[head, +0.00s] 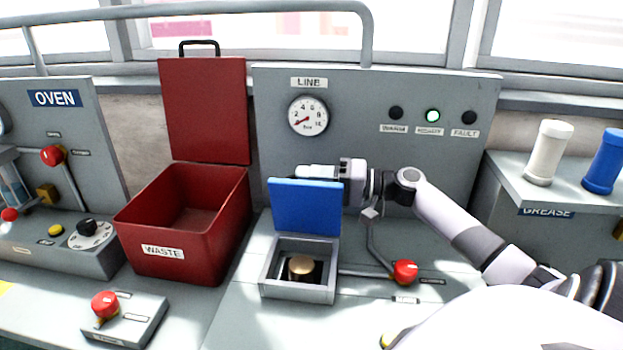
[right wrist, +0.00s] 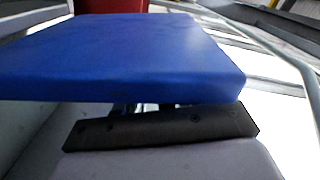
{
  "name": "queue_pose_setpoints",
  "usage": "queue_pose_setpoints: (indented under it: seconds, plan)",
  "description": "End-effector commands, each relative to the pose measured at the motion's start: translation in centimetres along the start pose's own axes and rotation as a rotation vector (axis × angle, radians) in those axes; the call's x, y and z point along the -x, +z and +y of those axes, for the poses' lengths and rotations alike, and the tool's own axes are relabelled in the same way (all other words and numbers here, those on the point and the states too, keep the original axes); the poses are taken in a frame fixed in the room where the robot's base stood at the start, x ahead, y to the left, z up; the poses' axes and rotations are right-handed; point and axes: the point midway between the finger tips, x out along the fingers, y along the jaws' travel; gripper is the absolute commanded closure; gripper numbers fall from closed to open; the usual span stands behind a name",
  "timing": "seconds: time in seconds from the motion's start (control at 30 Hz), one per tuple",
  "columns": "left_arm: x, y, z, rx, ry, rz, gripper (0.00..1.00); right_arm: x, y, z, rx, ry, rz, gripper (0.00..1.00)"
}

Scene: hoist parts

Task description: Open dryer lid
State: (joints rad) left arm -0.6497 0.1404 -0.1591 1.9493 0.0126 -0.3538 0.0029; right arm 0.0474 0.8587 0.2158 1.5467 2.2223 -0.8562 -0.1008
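The blue dryer lid (head: 306,205) stands upright at the back of a small grey open box (head: 300,293). A round brass-coloured part (head: 301,267) sits inside the box. My right gripper (head: 318,172) is at the lid's top edge, partly hidden behind it. In the right wrist view the blue lid (right wrist: 130,60) fills the upper middle, close to a dark bar in front of the wrist. The fingertips do not show clearly, so I cannot tell whether they are open or shut. My left gripper is not in view.
An open red waste bin (head: 185,215) stands left of the box. A lever with a red knob (head: 405,271) is to the right. The line panel (head: 375,100) stands close behind my right arm. White and blue cylinders (head: 549,152) stand on the right shelf.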

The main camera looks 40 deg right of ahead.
Motion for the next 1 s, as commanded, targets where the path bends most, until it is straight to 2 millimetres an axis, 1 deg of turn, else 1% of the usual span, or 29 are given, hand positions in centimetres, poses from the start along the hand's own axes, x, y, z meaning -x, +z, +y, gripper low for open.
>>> queue_pose_setpoints:
  seconds: [0.2,0.33,0.47,0.6,0.8,1.0]
  plan:
    - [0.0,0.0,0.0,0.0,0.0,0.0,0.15,0.0,-0.1,-0.2,0.002,-0.003,0.003,0.62]
    - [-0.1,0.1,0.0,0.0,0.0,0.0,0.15,0.6,-0.1,-0.2,0.002,-0.004,0.004,0.62]
    - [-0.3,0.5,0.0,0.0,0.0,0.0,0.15,1.9,-0.1,-0.1,0.001,-0.003,0.003,0.62]
    - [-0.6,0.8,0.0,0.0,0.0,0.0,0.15,3.8,-0.1,0.0,0.001,-0.002,0.004,0.62]
    - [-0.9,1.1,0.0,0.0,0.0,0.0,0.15,6.0,-0.1,0.0,0.0,-0.002,0.003,0.62]
    - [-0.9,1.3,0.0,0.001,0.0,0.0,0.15,7.1,-0.1,-0.1,0.0,-0.002,0.002,0.62]
